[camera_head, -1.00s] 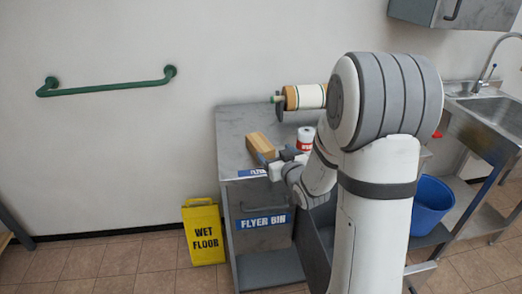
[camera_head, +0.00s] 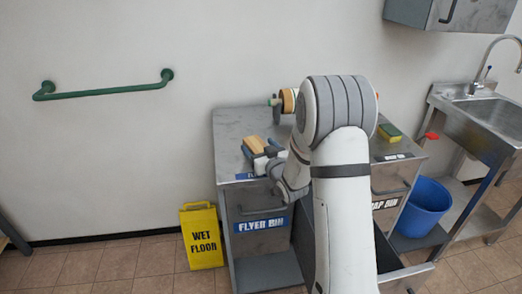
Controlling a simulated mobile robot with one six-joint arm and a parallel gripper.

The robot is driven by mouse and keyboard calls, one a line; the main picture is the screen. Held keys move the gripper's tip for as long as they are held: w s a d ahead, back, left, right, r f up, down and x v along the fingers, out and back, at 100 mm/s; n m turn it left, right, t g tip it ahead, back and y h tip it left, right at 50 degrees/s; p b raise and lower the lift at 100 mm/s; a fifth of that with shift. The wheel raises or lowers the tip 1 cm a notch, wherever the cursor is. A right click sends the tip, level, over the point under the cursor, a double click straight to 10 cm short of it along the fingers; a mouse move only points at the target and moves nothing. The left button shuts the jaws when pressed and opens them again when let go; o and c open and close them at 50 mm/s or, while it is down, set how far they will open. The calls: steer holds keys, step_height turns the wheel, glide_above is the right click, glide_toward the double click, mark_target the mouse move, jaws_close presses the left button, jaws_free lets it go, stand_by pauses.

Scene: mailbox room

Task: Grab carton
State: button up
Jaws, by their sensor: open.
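The carton (camera_head: 255,143), a small tan box, lies on the grey metal counter (camera_head: 231,128) in the head view. My gripper (camera_head: 261,148) is at its near end, with dark blue-grey fingertips showing to the left and right of it. The jaws are open. The near end of the carton is partly hidden by my gripper, and I cannot tell whether the fingers touch it.
A roll on a holder (camera_head: 288,101) stands behind, partly hidden by my arm. A yellow-green sponge (camera_head: 390,132) lies on the counter's right part. A yellow wet floor sign (camera_head: 202,236) stands left of the flyer bin (camera_head: 262,224). A blue bucket (camera_head: 424,207) and sink (camera_head: 485,112) are right.

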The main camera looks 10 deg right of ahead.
steer(key=c, duration=1.1)
steer(key=shift+o, duration=0.2)
steer(key=shift+r, duration=0.1)
